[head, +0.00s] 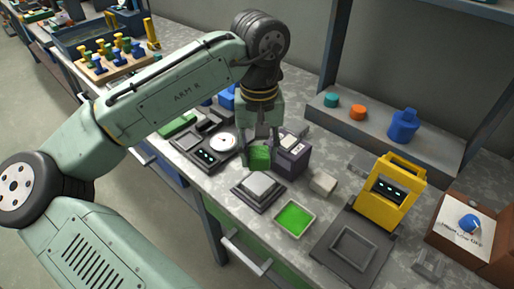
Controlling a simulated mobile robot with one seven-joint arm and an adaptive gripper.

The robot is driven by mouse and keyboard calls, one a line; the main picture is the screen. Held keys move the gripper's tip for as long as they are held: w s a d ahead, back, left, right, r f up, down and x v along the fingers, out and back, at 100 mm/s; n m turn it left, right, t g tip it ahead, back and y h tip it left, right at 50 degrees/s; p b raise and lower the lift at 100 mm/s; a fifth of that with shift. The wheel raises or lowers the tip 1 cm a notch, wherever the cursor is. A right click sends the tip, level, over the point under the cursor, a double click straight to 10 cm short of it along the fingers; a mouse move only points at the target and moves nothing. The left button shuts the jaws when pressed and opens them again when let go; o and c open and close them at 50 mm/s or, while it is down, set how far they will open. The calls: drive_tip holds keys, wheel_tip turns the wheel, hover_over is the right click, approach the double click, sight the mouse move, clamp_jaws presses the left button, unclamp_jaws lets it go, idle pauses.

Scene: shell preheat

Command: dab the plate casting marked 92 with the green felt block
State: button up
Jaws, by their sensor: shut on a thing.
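My gripper (259,140) points down over the bench and is shut on the green felt block (260,158). The block sits between the fingertips, beside a dark grey box (292,160). A pale grey square plate on a stepped dark base (258,188) stands just in front of the block. It may be a plate casting, but I can read no number 92 on it or anywhere else. Whether the felt touches anything below is too small to tell.
A tray with a bright green inside (277,219) lies in front. A small pale block (323,182), a yellow device with a display (384,206) and a dark framed plate (324,258) are to the right. A blue-knobbed box (463,245) stands far right. A shelf holds a blue bottle (403,127).

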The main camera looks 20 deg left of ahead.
drive_tip(key=shift+f+b, duration=2.7)
drive_tip(key=shift+f, duration=0.15)
drive_tip(key=shift+f, duration=0.55)
idle(0.3)
wheel_tip(320, 180, up, 7)
drive_tip(key=p, duration=0.7)
drive_tip(key=shift+r, duration=0.15)
idle(1.1)
